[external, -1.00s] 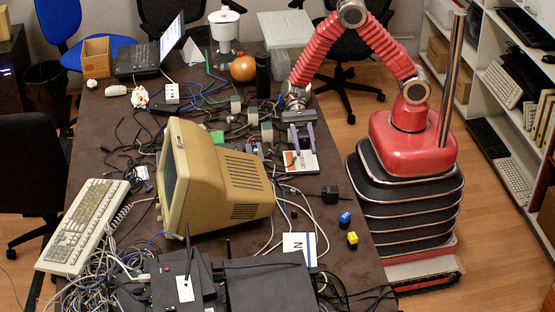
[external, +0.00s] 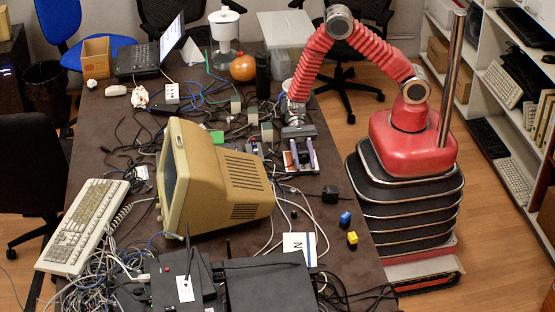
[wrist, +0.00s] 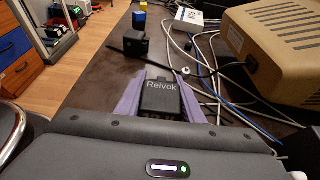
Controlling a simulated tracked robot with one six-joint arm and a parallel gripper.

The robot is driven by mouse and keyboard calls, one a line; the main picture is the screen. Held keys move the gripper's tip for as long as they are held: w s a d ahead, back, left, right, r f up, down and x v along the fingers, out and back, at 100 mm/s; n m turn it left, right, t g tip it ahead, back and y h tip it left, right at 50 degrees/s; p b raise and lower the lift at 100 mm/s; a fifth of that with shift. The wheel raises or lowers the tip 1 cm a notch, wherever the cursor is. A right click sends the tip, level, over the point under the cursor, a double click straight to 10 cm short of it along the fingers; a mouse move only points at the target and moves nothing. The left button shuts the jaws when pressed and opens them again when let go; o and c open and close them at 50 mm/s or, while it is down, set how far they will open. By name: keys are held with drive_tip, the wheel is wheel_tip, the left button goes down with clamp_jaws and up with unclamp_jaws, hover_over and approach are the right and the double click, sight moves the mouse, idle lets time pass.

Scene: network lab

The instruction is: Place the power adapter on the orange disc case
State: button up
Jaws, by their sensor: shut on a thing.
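The power adapter, a black block (wrist: 162,98) with "Relvok" printed on it, sits between the purple fingers of my gripper (wrist: 160,103) in the wrist view. In the external view my gripper (external: 302,160) points down over the orange and white disc case (external: 288,160) on the right side of the table. The fingers and the dark adapter hide much of the case. I cannot tell whether the adapter touches it. The case does not show clearly in the wrist view.
A black cube (external: 330,194) stands in front of the case, with a blue block (external: 345,218) and a yellow block (external: 352,238) beyond. A beige monitor (external: 235,185) stands close to the left. Loose cables cross the table.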

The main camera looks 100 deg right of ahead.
sight(302, 148)
drive_tip(key=shift+f, duration=1.15)
drive_tip(key=o, duration=1.2)
drive_tip(key=shift+f, duration=0.1)
drive_tip(key=shift+c, duration=0.2)
drive_tip(key=v, duration=0.4)
drive_tip(key=shift+d+r, duration=0.2)
drive_tip(key=shift+d, duration=0.1)
drive_tip(key=shift+d+r, duration=0.15)
drive_tip(key=shift+r, duration=3.45)
